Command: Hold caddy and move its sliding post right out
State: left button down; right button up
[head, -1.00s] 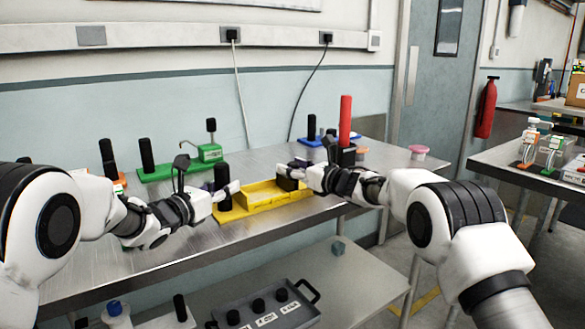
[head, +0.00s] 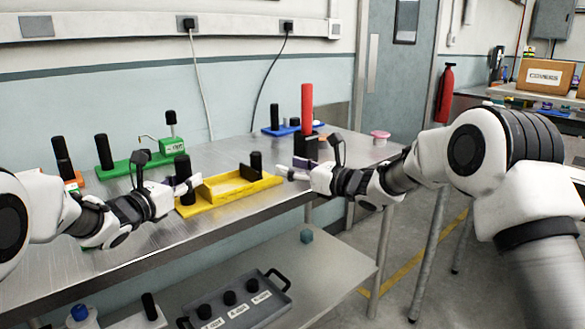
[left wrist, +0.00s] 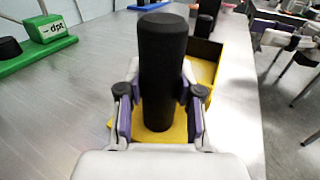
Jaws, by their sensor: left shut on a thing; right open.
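The yellow caddy (head: 228,196) lies on the metal bench, and part of it shows in the left wrist view (left wrist: 202,74). A black post (head: 182,166) stands at its left end. My left gripper (head: 188,186) is shut on this post; in the left wrist view its fingers (left wrist: 160,112) lie on both sides of the post (left wrist: 163,65). A second black post (head: 256,163) stands near the caddy's right end, beside a dark upright plate. My right gripper (head: 293,168) is open just to the right of that post, apart from it in the picture. Which post slides I cannot tell.
Behind stand a green holder (head: 128,165) with black posts, a blue tray (head: 281,130), a red upright bar (head: 307,105) in a black block, and a pink tub (head: 380,137). A grey tray (head: 240,309) sits on the lower shelf.

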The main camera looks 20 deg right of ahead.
pick_arm(q)
jog(key=c, duration=0.7)
grip_release()
